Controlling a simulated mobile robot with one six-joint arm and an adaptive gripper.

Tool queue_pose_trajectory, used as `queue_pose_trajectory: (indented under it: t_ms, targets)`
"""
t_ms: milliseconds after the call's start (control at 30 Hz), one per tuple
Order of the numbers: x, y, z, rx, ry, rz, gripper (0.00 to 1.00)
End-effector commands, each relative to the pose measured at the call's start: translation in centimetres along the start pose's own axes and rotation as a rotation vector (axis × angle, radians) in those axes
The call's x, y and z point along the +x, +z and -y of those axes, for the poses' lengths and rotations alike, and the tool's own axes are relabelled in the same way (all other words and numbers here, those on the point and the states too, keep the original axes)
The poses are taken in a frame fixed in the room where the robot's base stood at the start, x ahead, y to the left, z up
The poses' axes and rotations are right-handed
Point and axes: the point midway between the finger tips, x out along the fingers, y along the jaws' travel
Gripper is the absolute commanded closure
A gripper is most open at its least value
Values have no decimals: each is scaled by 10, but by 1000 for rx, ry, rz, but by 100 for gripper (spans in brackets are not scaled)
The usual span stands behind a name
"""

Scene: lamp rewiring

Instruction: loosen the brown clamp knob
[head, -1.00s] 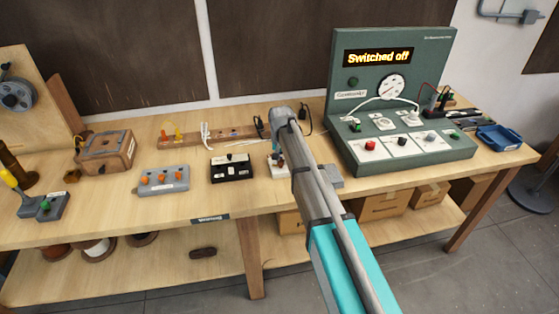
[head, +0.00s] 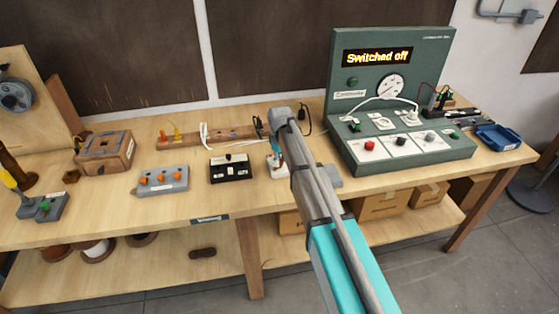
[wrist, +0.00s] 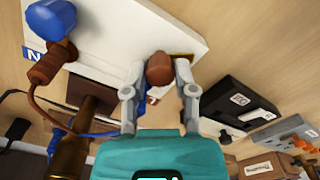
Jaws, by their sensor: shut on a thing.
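In the wrist view the brown clamp knob (wrist: 159,69) sits at the edge of a white block (wrist: 110,30). My gripper (wrist: 160,80) is shut on the knob, with one finger on each side of it. A blue knob (wrist: 52,18) on a brown post stands at the other end of the block, with a brown wire running from it. In the head view my arm hides most of the white block (head: 272,162) and the clamp knob; my gripper's fingers are largely hidden there.
A black switch box (head: 231,169) stands left of the white block, and a grey box with orange knobs (head: 162,180) is farther left. A green test panel (head: 400,85) stands to the right, its display reading "Switched off". A brass cylinder (wrist: 72,150) is close to my gripper in the wrist view.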

Motion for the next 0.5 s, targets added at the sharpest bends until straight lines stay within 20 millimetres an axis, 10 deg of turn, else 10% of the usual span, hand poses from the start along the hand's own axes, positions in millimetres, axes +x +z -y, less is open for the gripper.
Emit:
queue_pose_trajectory:
  t_ms: [500]
  targets:
    - [0, -3, 0, -491, 1, -6, 100]
